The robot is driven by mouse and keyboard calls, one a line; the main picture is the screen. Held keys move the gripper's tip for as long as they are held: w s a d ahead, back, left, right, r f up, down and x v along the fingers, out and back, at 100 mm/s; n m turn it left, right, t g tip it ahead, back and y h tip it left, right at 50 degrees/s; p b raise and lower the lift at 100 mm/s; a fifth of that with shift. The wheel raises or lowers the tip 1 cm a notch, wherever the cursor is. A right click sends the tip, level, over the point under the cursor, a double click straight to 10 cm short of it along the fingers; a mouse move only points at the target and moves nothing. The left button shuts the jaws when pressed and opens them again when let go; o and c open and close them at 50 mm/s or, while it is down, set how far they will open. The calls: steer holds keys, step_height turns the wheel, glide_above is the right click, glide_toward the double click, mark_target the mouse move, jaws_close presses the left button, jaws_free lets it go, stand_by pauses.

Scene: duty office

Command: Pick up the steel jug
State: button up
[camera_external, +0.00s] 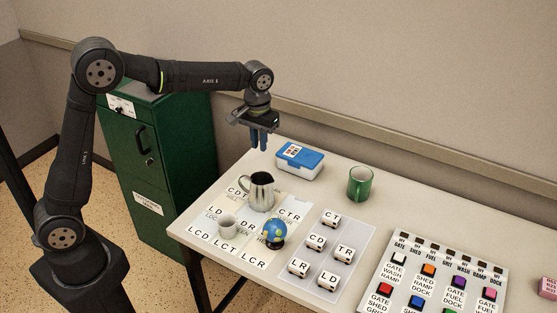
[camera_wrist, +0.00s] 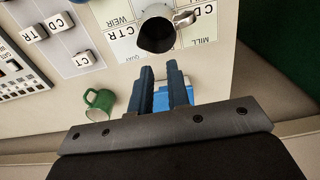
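The steel jug (camera_external: 262,192) stands upright on the white lettered sheet at the left part of the table. In the wrist view the jug (camera_wrist: 157,13) is at the top, seen from above, with its dark mouth facing me and its handle to the right. My gripper (camera_external: 259,148) hangs pointing down above the table's back edge, behind and above the jug and apart from it. In the wrist view my gripper (camera_wrist: 160,66) has two blue fingers with a gap between them and nothing held.
A blue-lidded box (camera_external: 299,163) stands behind the jug, and a green mug (camera_external: 361,184) to its right. Lettered blocks (camera_external: 316,242) and a button panel (camera_external: 440,270) lie to the right.

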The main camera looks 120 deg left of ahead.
steer(key=d+f+t, duration=0.1)
steer(key=f, duration=0.1)
steer(key=w+d+f+y, duration=0.1)
steer(key=d+f+t+y, duration=0.1)
steer(key=f, duration=0.1)
steer(key=shift+w+f+n+t, duration=0.25)
steer(key=shift+f+n+t, duration=0.05)
steer(key=s+d+f+n+y, duration=0.45)
steer(key=s+d+y, duration=0.35)
steer(key=s+d, duration=0.3)
steer(key=x, duration=1.7)
steer(key=shift+s+a, duration=0.1)
steer(key=shift+a, duration=0.4)
steer(key=shift+c, duration=0.5)
steer(key=shift+r, duration=0.1)
jaws_close()
